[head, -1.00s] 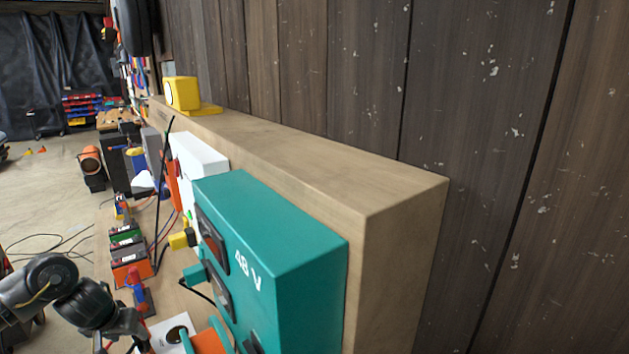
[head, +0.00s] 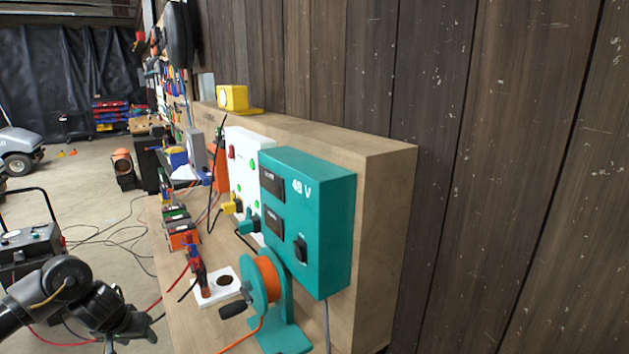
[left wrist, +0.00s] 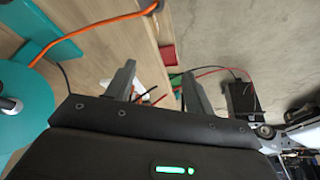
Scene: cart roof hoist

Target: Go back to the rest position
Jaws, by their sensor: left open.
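My left arm comes in at the lower left of the head view. Its gripper (head: 142,334) is at the bottom edge there, small and dark, left of the wooden bench top (head: 205,325). In the left wrist view my left gripper (left wrist: 157,88) shows two grey fingers spread apart with nothing between them. Beyond them are the bench edge, cables and the concrete floor. My right gripper is in neither view.
A teal 48 V box (head: 327,225) and a white panel (head: 243,165) are on the wooden upright board (head: 388,215). A teal reel stand (head: 283,335) with orange cord stands on the bench. A black cable-fed unit (head: 30,250) stands left. Open floor (head: 95,190) lies between.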

